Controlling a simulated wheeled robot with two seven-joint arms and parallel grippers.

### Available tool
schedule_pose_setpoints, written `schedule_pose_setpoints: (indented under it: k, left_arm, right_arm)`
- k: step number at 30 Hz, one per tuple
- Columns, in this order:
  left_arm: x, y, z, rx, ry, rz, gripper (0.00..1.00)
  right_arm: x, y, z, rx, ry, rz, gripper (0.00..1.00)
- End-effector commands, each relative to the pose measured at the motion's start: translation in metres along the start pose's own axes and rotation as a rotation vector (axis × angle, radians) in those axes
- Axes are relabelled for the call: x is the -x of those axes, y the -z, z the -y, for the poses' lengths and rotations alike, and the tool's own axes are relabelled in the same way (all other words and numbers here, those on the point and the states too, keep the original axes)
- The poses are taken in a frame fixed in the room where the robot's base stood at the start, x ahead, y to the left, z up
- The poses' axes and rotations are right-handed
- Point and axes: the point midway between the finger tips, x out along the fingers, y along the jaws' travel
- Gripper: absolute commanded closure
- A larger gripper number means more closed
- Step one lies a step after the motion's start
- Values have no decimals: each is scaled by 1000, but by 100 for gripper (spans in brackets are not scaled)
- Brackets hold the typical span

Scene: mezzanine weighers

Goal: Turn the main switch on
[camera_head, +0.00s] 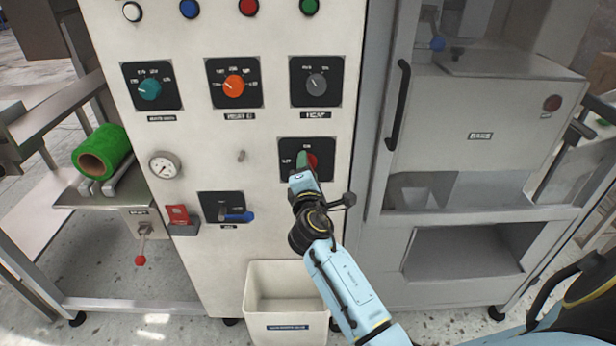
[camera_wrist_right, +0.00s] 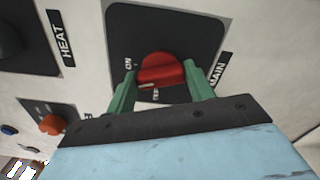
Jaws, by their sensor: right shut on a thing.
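The main switch is a red knob on a black plate marked MAIN (camera_wrist_right: 162,69). It also shows in the head view (camera_head: 312,161), partly hidden by my gripper. My right gripper (camera_wrist_right: 161,88) has its green fingers on either side of the knob and is shut on it. The gripper also shows in the head view (camera_head: 304,165). In the wrist view, the ON mark is left of the knob. A pale pointer line shows at the knob's lower edge, beside a small, partly hidden label. My left gripper is not in view.
The HEAT selector (camera_head: 316,83) sits above, with an orange selector (camera_head: 233,86) and a teal one (camera_head: 149,89) to its left. A blue-handled switch (camera_head: 236,216) is lower left. A door handle (camera_head: 398,105) stands out at right. A white bin (camera_head: 285,275) is below.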

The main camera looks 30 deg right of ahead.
Motion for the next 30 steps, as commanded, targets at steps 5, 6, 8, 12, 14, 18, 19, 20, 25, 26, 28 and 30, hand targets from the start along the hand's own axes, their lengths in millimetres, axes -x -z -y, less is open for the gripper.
schedule_pose_setpoints:
  k: [5, 6, 8, 12, 14, 18, 19, 20, 25, 26, 28, 30]
  left_arm:
    - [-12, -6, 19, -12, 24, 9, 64]
    - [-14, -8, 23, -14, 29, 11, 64]
    - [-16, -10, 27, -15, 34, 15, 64]
    - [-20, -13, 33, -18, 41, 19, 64]
    - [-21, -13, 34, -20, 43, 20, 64]
    - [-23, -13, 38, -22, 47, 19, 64]
    - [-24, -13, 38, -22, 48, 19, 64]
    - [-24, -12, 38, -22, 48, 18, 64]
    - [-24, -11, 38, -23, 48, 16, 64]
    - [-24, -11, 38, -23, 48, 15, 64]
    - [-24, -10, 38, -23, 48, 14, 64]
    - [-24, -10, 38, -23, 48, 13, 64]
  right_arm:
    - [1, 2, 3, -145, 2, -1, 70]
    - [1, 2, 3, -175, 2, -1, 70]
    - [0, 1, 3, -214, 2, -1, 70]
    - [0, 1, 3, -289, 2, -1, 70]
    - [1, 2, 3, -314, 3, -1, 70]
    - [1, 1, 2, -356, 3, -2, 70]
    - [1, 1, 2, -362, 3, -2, 70]
    - [1, 1, 2, -367, 3, -2, 70]
    - [1, 1, 2, -383, 3, -2, 70]
    - [1, 1, 2, -385, 3, -2, 70]
    - [1, 1, 2, -386, 3, -2, 70]
    - [1, 1, 2, -386, 3, -2, 70]
